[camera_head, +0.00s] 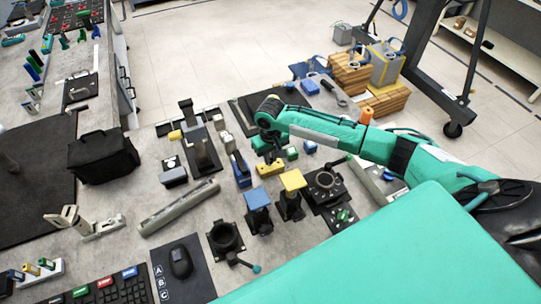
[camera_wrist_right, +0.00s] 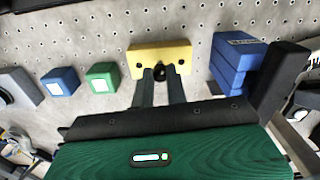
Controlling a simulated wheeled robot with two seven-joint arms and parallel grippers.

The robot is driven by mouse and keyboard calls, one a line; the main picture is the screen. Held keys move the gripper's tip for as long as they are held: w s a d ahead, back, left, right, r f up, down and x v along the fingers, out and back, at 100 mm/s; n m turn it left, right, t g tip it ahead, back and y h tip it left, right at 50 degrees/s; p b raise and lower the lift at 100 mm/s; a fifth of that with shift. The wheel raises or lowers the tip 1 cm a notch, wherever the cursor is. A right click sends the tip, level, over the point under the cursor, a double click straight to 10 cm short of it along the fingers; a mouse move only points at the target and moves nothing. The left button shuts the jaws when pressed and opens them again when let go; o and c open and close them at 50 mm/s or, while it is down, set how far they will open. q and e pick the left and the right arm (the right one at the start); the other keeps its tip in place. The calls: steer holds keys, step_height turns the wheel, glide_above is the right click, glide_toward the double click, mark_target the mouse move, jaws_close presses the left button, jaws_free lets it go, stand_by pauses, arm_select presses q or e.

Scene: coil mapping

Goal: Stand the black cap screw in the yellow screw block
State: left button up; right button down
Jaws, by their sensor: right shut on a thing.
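The yellow screw block (camera_head: 270,169) lies on the grey table in the head view, just in front of my right gripper (camera_head: 268,153). In the right wrist view the yellow block (camera_wrist_right: 160,53) shows dark holes in its face. My right gripper (camera_wrist_right: 160,76) is shut on the black cap screw (camera_wrist_right: 159,72), whose dark round end shows between the fingertips, against the block's near edge. I cannot tell whether the screw touches the block or sits in a hole. The screw cannot be made out in the head view. My left gripper is not in view.
In the right wrist view, a green block (camera_wrist_right: 102,76) and a blue block (camera_wrist_right: 60,81) stand left of the yellow block, and a larger blue piece (camera_wrist_right: 236,58) stands to its right. Blue-topped (camera_head: 257,200) and yellow-topped (camera_head: 292,181) fixtures stand nearby in the head view.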

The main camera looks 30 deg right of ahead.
steer(key=shift+f, duration=1.05)
stand_by(0.4)
steer(key=c, duration=1.3)
jaws_free()
